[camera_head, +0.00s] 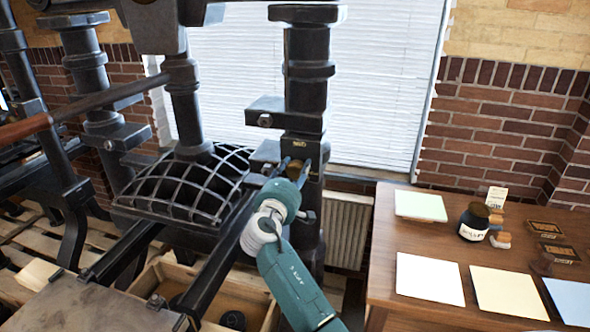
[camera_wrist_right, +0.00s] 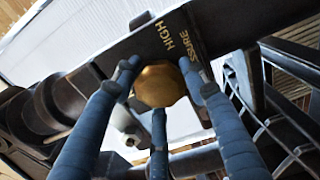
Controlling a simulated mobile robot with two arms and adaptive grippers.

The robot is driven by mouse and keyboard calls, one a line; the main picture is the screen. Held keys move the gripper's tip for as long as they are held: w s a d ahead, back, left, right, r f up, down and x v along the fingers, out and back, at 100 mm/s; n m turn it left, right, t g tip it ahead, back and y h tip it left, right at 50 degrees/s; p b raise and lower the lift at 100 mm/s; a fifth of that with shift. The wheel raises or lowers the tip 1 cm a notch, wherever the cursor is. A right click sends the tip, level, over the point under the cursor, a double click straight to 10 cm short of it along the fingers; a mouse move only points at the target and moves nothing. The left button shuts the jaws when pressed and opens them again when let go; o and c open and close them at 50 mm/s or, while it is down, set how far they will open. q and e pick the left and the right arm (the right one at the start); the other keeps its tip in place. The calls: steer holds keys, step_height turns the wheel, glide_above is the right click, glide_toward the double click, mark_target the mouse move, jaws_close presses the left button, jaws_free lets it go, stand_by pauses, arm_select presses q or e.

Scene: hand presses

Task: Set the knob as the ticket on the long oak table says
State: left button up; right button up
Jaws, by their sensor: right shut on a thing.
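A brass, many-sided knob (camera_wrist_right: 160,85) sits on the black press post in the right wrist view. "HIGH" and part of a second word, "SSURE", are printed beside it. My right gripper (camera_wrist_right: 162,88) has its blue fingers around the knob, shut on it. In the head view my right gripper (camera_head: 293,168) reaches the post, and its fingers mostly hide the knob. A small ticket (camera_head: 497,196) stands at the back of the wooden table (camera_head: 385,270); its writing is too small to read. My left gripper is not in view.
The black hand press (camera_head: 305,75) has a curved grid (camera_head: 190,185) and a long wooden-handled bar (camera_head: 90,107). The table holds a dark jar (camera_head: 474,226), stamps and several paper sheets (camera_head: 430,278). A wooden crate (camera_head: 240,290) sits below my arm.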

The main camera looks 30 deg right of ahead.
steer(key=shift+s+d+f, duration=0.1)
steer(key=shift+d+f, duration=0.05)
steer(key=shift+f, duration=0.05)
steer(key=o, duration=1.1)
steer(key=shift+o, duration=0.4)
steer(key=shift+d, duration=0.2)
steer(key=shift+r, duration=0.1)
steer(key=shift+a, duration=0.15)
steer(key=shift+s+a, duration=0.2)
steer(key=shift+a, duration=0.15)
steer(key=v, duration=1.1)
steer(key=shift+s+d, duration=0.1)
steer(key=shift+s, duration=0.05)
